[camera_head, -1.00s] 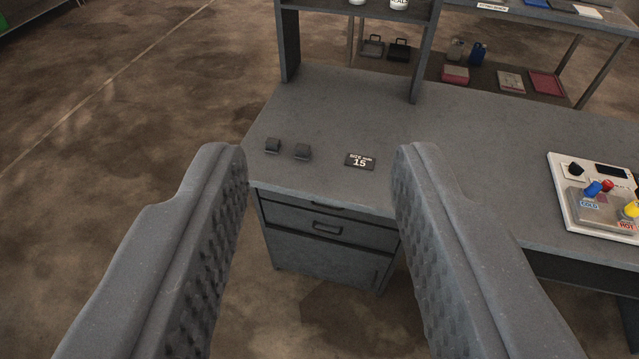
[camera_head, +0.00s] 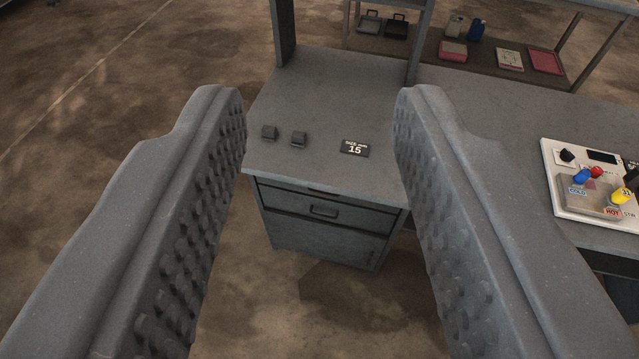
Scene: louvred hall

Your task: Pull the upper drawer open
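The grey drawer unit stands under the left end of the desk, between my fingers in the picture. The upper drawer (camera_head: 290,192) is a thin front just below the desktop, with a dark pull at its top edge; it looks shut. Below it is another drawer (camera_head: 280,208) with a bar handle (camera_head: 323,211), also shut, and a larger front (camera_head: 325,243) at the bottom. My gripper (camera_head: 320,110) is open and empty, its two ridged fingers wide apart. It is above and in front of the unit, touching nothing.
A white control panel (camera_head: 590,180) with coloured knobs is at the right. A shelf (camera_head: 440,50) with boxes stands behind. The floor at left is clear.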

